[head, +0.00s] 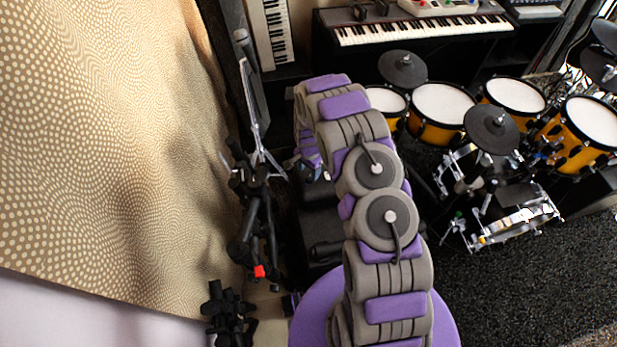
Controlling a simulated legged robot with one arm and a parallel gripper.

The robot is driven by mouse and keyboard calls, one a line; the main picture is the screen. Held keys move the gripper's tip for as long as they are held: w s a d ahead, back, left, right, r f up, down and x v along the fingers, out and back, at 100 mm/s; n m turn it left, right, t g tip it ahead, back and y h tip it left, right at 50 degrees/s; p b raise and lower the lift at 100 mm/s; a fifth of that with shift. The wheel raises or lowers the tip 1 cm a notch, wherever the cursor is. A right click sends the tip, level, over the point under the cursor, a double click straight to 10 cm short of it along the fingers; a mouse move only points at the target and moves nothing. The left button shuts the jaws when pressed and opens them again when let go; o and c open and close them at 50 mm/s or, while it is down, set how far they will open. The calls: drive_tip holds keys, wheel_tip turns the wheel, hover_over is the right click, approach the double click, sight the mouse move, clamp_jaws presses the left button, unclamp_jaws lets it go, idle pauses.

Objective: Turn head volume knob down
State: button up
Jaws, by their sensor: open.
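My arm rises from the bottom centre and bends over away from me at the top. Its far end, with my gripper (309,171), hangs low behind the upper links, left of the drums. Only small purple and grey parts of it show, and my own arm hides much of it. The gripper is open, with nothing seen in it. Dark box-like gear (318,225) stands below and in front of it, partly covered by my arm. I cannot make out a head volume knob on any surface here.
A dotted tan panel (110,120) fills the left. Black stands (262,215) and a microphone stand (256,125) are close left of my arm. A drum kit (440,105) stands right, a keyboard (425,30) at the back. Dark carpet (520,280) is open at lower right.

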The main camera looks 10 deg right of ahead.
sight(310, 176)
drive_tip(key=shift+d+f+b, duration=0.25)
drive_tip(key=shift+f, duration=0.9)
drive_tip(key=shift+d+f+b, duration=0.2)
drive_tip(key=shift+f, duration=0.95)
drive_tip(key=shift+a, duration=0.1)
drive_tip(key=shift+a, duration=0.1)
drive_tip(key=shift+a, duration=0.1)
drive_tip(key=shift+c, duration=0.6)
drive_tip(key=c, duration=0.9)
